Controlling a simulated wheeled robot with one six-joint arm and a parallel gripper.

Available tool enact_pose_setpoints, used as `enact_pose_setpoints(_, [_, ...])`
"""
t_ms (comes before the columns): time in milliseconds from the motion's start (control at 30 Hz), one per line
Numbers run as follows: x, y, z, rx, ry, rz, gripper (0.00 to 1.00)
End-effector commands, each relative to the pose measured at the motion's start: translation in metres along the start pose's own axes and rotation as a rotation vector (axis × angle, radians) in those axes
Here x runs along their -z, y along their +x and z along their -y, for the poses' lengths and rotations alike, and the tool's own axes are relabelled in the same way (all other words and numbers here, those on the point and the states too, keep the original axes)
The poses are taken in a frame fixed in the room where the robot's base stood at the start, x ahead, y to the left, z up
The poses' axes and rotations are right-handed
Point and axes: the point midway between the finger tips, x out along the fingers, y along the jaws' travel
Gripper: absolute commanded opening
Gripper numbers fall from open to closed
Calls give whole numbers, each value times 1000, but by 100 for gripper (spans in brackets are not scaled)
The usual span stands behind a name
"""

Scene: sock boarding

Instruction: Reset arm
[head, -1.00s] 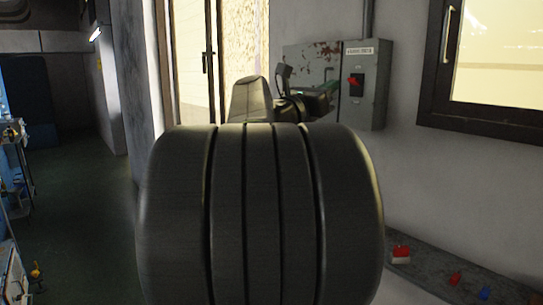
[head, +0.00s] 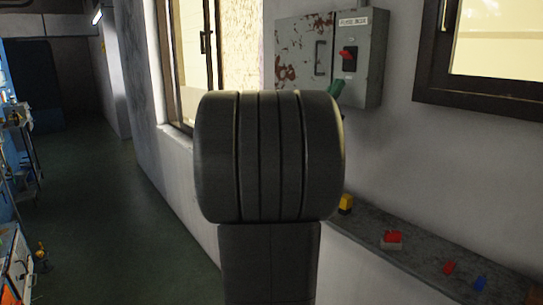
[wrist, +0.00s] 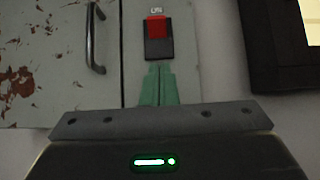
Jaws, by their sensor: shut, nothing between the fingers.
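My gripper shows its two green fingers (wrist: 158,86) pressed together in the middle of the wrist view, with nothing between them. They point up toward a red switch (wrist: 156,27) on a grey box; whether they touch the box cannot be told. In the head view only a green part of my gripper (head: 335,91) shows beside my dark arm, below the box's red switch (head: 348,53). The rest of the gripper is hidden behind my arm.
The grey, rust-marked wall box (head: 368,75) has a handle. Below it, a ledge (head: 420,257) carries a yellow-and-black block (head: 345,204), a red-and-white block (head: 392,240) and small red and blue pieces. Windows flank the box. Open floor (head: 110,200) lies left.

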Motion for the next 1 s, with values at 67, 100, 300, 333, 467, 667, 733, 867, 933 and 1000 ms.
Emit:
enact_pose_setpoints(67, [2, -21, 0, -1, 4, -1, 0])
enact_pose_setpoints(100, [2, -28, 0, -1, 5, -1, 0])
enact_pose_setpoints(300, [1, -55, 0, 0, 2, -2, 0])
enact_pose_setpoints(333, [1, -58, 0, 0, 3, -2, 0])
enact_pose_setpoints(467, [0, -64, 0, 2, 2, -2, 0])
enact_pose_setpoints(667, [0, -66, 0, 3, 1, -3, 0])
enact_pose_setpoints(733, [0, -66, 0, 3, 1, -3, 0])
enact_pose_setpoints(867, [-1, -65, 0, 3, 1, -3, 0])
enact_pose_setpoints(933, [-1, -62, 1, 3, 0, -3, 0])
enact_pose_setpoints(1000, [-2, -56, 0, 3, 0, -3, 0])
